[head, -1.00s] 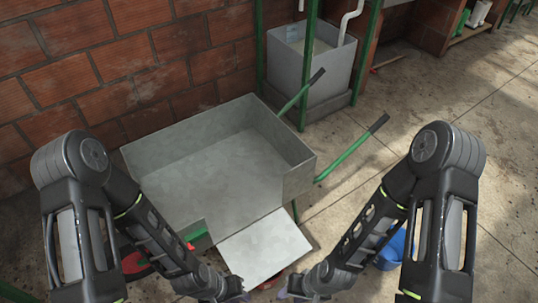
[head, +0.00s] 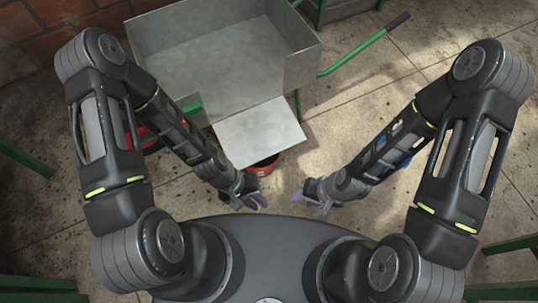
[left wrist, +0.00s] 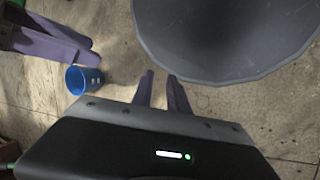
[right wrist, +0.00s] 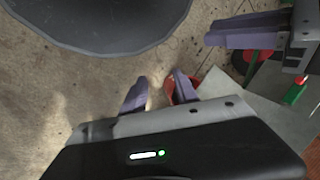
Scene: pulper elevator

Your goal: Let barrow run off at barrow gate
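The barrow (head: 190,65) is a grey sheet-metal box on a green frame, in the upper middle of the head view. The part of its tray that shows is empty. Its front gate (head: 262,132) hangs down and outward as a sloping flap. A red bucket (head: 263,166) is partly hidden below the flap's lower edge. My left gripper (head: 262,202) is empty, its purple fingers apart, just in front of the bucket. My right gripper (head: 297,197) is empty and open to its right. The flap also shows in the right wrist view (right wrist: 248,108).
A blue bucket (left wrist: 83,80) stands on the concrete floor, mostly hidden behind my right arm in the head view. A green barrow handle (head: 355,53) sticks out to the right. A brick wall (head: 30,40) is at upper left. Green legs stand at the picture's sides.

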